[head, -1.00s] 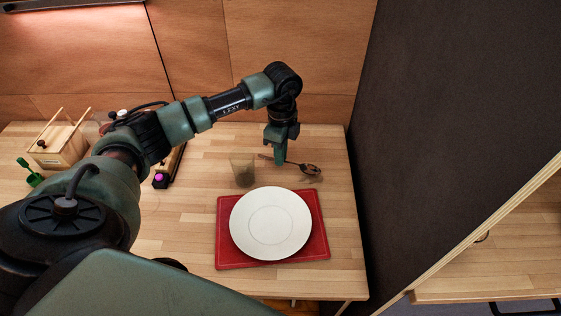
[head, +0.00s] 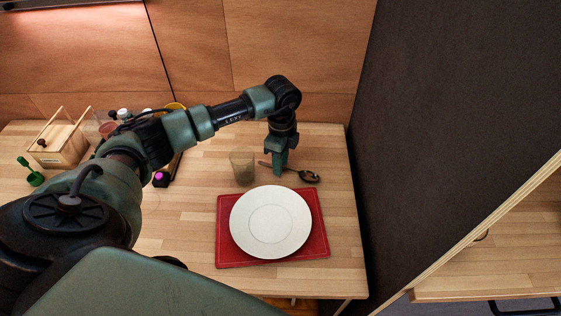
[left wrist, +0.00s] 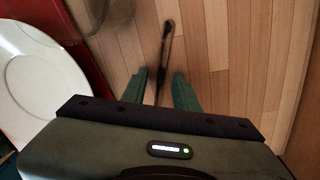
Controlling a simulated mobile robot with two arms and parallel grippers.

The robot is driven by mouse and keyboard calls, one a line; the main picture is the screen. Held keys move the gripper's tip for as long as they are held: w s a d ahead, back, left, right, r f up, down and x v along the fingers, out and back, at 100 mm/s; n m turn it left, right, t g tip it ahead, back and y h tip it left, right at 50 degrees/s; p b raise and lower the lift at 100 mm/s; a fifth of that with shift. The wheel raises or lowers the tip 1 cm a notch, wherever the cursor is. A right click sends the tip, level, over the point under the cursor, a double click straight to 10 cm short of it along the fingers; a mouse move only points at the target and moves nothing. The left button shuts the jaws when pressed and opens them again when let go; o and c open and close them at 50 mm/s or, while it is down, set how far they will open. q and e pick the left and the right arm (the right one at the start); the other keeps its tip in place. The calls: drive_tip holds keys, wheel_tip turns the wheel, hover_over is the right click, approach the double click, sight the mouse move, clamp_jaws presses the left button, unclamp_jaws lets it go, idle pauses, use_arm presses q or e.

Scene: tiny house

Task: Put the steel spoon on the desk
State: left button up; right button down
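The steel spoon (head: 308,177) is at desk level on the wooden desk (head: 185,220), behind the plate, with its bowl to the right. My left gripper (head: 279,172) points down at the spoon's handle. In the left wrist view, the spoon (left wrist: 165,50) runs between the two fingers of the gripper (left wrist: 161,75). The fingers stand apart, with a gap on each side of the spoon. Part of the handle is hidden by the gripper in the head view. My right gripper is not in view.
A white plate (head: 270,222) lies on a red mat (head: 228,255). A cup (head: 242,168) stands just left of my gripper. A wooden caddy (head: 60,145) and small items are at the left. A dark partition (head: 440,120) borders the desk's right side.

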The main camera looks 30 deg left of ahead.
use_arm(q)
wheel_tip(320, 180, up, 12)
drive_tip(key=b, duration=0.1)
drive_tip(key=shift+w+r, duration=0.15)
drive_tip(key=shift+w, duration=0.05)
drive_tip(key=shift+a, duration=0.1)
idle(0.5)
